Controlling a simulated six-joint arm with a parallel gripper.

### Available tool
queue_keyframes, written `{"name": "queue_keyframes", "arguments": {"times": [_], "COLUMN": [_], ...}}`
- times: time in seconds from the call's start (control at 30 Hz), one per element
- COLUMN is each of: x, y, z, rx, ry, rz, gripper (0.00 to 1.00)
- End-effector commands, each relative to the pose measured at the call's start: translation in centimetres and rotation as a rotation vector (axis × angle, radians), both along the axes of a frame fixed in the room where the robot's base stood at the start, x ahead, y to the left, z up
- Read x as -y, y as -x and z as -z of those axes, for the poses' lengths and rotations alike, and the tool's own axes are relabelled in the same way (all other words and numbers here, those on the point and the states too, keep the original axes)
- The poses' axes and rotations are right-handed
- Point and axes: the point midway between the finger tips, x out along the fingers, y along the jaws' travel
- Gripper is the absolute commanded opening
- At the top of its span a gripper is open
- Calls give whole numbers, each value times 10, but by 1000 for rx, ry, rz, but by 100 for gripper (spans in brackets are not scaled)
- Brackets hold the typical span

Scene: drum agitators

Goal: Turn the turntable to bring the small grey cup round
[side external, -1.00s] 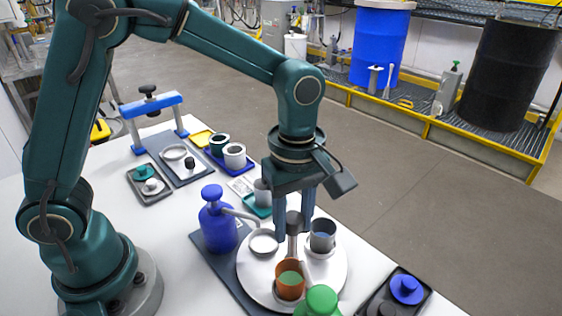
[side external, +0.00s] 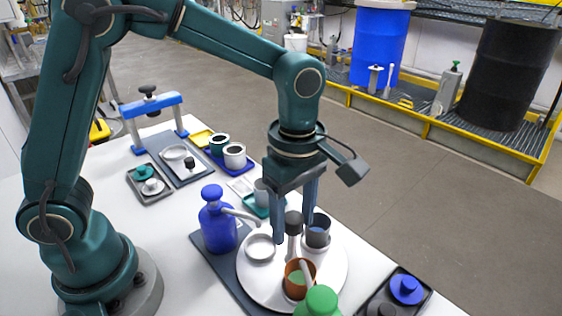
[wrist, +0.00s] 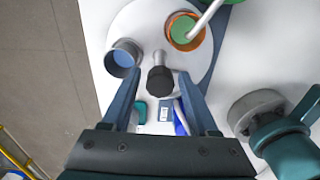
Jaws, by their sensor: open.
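The white turntable (side external: 330,285) carries a dark grey centre knob (side external: 294,222), a grey cup (side external: 318,236) with blue inside at its right, an orange-brown cup (side external: 290,288) with green inside at its front, and a shallow pale dish (side external: 260,247) at its left. My gripper (side external: 293,235) is open and points down over the turntable. Its fingers stand on either side of the knob, which also shows between them in the wrist view (wrist: 160,79). I cannot tell whether they touch it. In the wrist view the left fingertip is close beside the grey cup (wrist: 122,58).
A blue pump bottle (side external: 218,222) stands left, its spout reaching toward the dish. A green-topped dispenser (side external: 318,300) stands in front, its spout over the orange-brown cup. Another grey cup (side external: 262,192) stands behind. A black tray (side external: 425,300) with lids lies at front right.

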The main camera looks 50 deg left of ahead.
Motion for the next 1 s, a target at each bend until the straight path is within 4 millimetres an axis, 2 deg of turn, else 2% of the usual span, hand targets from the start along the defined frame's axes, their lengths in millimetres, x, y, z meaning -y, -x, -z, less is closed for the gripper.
{"name": "queue_keyframes", "arguments": {"times": [0.5, 0.9, 1.0], "x": [0, -1, -6], "y": [0, 0, -3], "z": [-48, -53, -63], "rx": [2, 1, 36], "ry": [0, 0, 11], "rz": [0, -4, -22], "gripper": [60, 60, 60]}}
